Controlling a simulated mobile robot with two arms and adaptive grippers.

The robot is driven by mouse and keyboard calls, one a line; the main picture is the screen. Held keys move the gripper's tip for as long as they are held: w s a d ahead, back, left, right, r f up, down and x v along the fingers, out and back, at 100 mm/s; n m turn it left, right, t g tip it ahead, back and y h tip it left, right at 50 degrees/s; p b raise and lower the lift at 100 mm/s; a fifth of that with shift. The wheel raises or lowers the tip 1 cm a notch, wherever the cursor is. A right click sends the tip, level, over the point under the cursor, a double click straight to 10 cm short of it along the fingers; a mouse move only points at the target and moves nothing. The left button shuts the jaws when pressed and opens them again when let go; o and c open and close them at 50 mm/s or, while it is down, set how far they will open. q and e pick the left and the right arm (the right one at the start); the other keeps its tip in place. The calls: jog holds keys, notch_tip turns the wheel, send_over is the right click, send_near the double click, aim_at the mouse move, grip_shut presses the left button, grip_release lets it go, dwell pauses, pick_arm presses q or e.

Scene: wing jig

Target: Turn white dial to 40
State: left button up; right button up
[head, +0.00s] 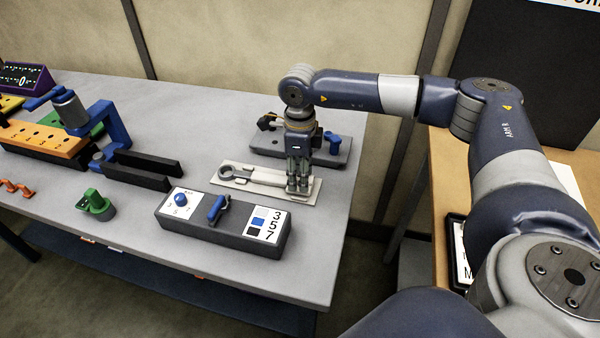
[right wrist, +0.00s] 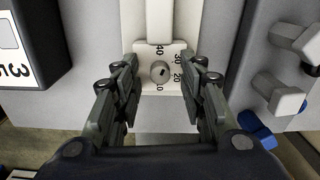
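The white dial (right wrist: 160,72) is a small round knob with a dark mark at its middle, on a white plate (right wrist: 148,52) printed 40, 30, 20 and 10. I cannot tell which number the knob points at. My right gripper (right wrist: 162,80) is open, with one finger pair on each side of the knob and a visible gap to it. In the head view my right gripper (head: 298,188) points down over the right end of a white board (head: 258,193) and hides the dial there. My left gripper is not in view.
A dark box (head: 225,232) with a blue knob (head: 181,200), a blue lever (head: 217,208) and digits stands in front. A grey block (head: 335,155) with a blue post lies behind the gripper. Jig parts and a green piece (head: 98,205) stand left.

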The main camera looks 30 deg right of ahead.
notch_tip(320, 180, up, 12)
dwell(0.4)
jog(key=shift+a+f, duration=0.1)
jog(key=shift+a, duration=0.05)
